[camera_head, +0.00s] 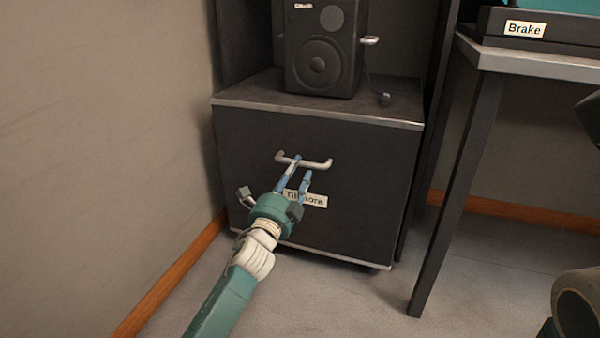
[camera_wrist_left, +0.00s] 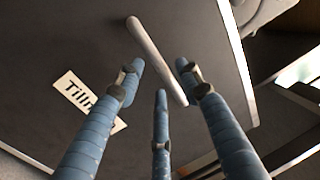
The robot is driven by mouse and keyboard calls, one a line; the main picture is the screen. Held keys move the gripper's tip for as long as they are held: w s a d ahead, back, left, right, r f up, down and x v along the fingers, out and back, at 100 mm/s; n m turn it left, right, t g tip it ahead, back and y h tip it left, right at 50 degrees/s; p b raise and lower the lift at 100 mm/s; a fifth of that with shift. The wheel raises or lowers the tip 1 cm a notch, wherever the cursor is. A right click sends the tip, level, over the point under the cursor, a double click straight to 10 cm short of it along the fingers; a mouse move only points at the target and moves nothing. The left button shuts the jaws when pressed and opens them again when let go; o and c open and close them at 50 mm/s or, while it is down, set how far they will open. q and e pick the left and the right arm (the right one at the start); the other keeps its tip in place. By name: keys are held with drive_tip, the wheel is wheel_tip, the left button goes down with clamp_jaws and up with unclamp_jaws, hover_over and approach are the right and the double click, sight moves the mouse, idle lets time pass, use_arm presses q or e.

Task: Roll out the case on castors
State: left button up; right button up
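The dark case (camera_head: 365,200) stands on the floor between the wall and a table leg. Its front has a pale bar handle (camera_head: 320,165) and a partly covered label (camera_head: 316,201) starting "Till". My left gripper (camera_head: 302,166) is at the handle, its blue fingers spread. In the left wrist view the handle (camera_wrist_left: 152,52) runs slantwise between the parted fingertips of the gripper (camera_wrist_left: 160,80). I cannot tell whether any finger touches it. A castor is barely visible under the case's right corner.
A black speaker (camera_head: 322,60) stands on the case top, with a small dark item (camera_head: 384,99) beside it. A table (camera_head: 540,66) with a "Brake" label (camera_head: 525,29) is to the right; its leg (camera_head: 455,200) stands close by. Grey floor (camera_head: 340,305) in front is clear.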

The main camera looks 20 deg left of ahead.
sight(300, 164)
use_arm(q)
drive_tip(key=shift+w+r+b, duration=0.15)
drive_tip(key=shift+w+b, duration=0.15)
drive_tip(key=shift+w, duration=0.6)
drive_tip(key=shift+w+r+b, duration=0.15)
drive_tip(key=shift+w+b, duration=0.15)
drive_tip(key=shift+w, duration=0.6)
clamp_jaws()
